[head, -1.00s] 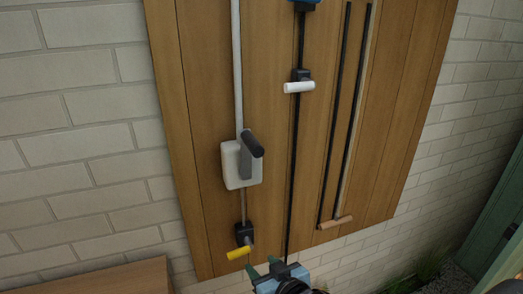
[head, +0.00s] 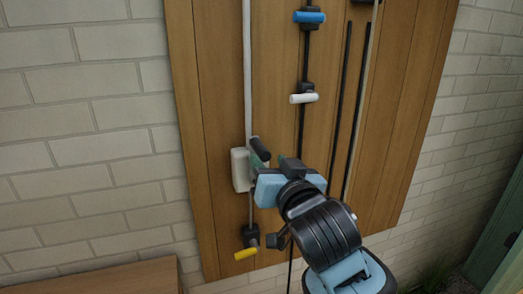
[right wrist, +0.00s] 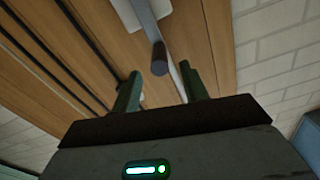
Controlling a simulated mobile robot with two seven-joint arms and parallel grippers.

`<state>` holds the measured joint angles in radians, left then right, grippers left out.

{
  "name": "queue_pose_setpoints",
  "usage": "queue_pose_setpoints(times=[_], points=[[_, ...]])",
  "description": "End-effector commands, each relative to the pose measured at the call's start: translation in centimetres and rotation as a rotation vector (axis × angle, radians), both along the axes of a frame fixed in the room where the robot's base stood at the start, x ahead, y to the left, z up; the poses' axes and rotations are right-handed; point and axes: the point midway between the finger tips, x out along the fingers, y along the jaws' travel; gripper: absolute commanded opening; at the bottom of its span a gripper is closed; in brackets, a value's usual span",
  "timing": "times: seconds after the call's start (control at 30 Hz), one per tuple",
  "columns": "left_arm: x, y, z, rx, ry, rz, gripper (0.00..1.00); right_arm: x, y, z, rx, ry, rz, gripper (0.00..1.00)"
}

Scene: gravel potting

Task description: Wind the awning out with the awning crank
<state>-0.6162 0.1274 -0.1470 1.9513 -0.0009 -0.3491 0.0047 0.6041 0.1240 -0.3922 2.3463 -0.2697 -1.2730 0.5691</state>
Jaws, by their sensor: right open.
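The awning crank shows as a white box (head: 240,170) on the wooden board with a dark grey crank handle (head: 260,148) sticking out from it. In the right wrist view the handle's round end (right wrist: 160,60) points at the camera. My right gripper (head: 270,163) is open at the handle, its arm coming from the lower right. In the right wrist view the handle's end appears between the two green fingers of the gripper (right wrist: 160,78); neither finger is seen to touch it. The arm and gripper hide part of the board. My left gripper is not in view.
Beside the crank, a black rod carries a blue handle (head: 310,17) and a white handle (head: 304,98). A yellow handle (head: 245,253) sits below the crank box. More dark rods run at right. A wooden ledge (head: 110,278) stands at lower left.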

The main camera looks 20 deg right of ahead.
Motion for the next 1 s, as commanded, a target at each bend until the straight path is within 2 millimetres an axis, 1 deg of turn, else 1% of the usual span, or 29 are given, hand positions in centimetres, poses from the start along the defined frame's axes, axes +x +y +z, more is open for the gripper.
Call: queue_pose_setpoints(times=[0.03, 0.2, 0.4, 0.6, 0.83, 0.87, 1.0], points=[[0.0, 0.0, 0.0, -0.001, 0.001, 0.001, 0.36, 0.8, 0.0, 0.0, -0.002, 0.001, -0.002, 0.44], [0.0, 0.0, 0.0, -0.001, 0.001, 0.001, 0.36, 3.4, 0.0, 0.0, -0.002, 0.001, -0.003, 0.44], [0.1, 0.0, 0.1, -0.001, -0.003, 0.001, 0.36, 5.5, 0.1, 0.1, -0.002, 0.0, -0.001, 0.44], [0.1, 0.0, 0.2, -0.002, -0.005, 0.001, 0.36, 6.4, 0.2, 0.0, -0.001, 0.001, -0.001, 0.44], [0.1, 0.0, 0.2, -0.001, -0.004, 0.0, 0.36, 6.5, 0.2, -0.1, -0.001, 0.001, -0.001, 0.44], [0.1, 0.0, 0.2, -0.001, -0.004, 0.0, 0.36, 6.5, 0.2, -0.1, -0.001, 0.001, -0.001, 0.43], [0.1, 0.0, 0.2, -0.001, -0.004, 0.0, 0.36, 6.5, 0.2, -0.1, -0.001, 0.001, -0.001, 0.25]])
